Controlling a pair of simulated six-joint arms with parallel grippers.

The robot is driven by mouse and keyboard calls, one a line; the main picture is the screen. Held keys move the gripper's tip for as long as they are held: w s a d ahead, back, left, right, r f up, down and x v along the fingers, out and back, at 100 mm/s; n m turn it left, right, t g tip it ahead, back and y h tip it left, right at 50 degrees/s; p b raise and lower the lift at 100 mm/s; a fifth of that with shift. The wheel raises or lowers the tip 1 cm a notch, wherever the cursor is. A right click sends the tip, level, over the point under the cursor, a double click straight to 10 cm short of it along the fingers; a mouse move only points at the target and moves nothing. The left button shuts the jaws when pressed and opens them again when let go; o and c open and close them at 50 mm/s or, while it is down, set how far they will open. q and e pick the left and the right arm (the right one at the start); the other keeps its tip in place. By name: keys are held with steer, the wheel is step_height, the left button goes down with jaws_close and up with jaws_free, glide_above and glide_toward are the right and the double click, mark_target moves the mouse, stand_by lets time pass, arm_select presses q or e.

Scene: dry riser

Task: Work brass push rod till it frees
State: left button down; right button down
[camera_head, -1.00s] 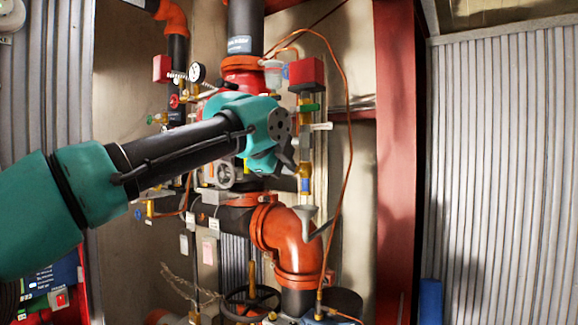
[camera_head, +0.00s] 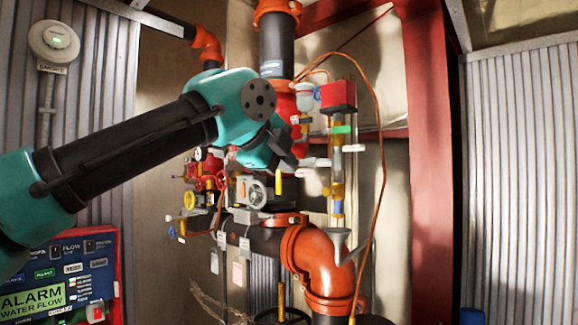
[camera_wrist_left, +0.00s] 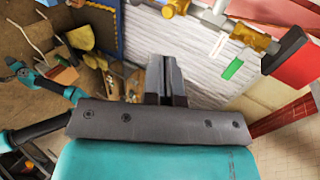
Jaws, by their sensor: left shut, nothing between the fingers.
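A vertical brass fitting line (camera_head: 337,172) with a blue band hangs below a red box and above a grey funnel. I cannot tell which part of it is the push rod. Brass fittings also show at the top right of the left wrist view (camera_wrist_left: 249,37). My left gripper (camera_head: 287,161) is shut and empty, to the left of this line and apart from it in the head view. Its closed fingers show in the left wrist view (camera_wrist_left: 165,72). A teal arm with a dark gripper, seemingly my right one (camera_wrist_left: 15,66), is small at the left there; its jaws are unclear.
An orange elbow pipe (camera_head: 318,262) lies below, and a thin copper tube (camera_head: 381,150) loops to the right. The red box (camera_head: 337,97) tops the brass line. Gauges and red valves (camera_head: 205,172) sit left. A red alarm panel (camera_head: 62,280) stands lower left.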

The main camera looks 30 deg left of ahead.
arm_select(q)
steer(key=shift+s, duration=0.1)
stand_by(0.3)
steer(key=shift+s+a, duration=0.2)
steer(key=shift+s, duration=0.55)
glide_toward(326, 189)
steer(key=shift+f+x, duration=0.15)
steer(key=shift+x, duration=1.7)
steer(key=shift+f+x, duration=0.2)
steer(key=shift+x, duration=1.65)
steer(key=shift+s, duration=0.15)
steer(key=shift+w+d, duration=0.25)
steer(key=shift+w, duration=0.7)
steer(key=shift+f, duration=0.1)
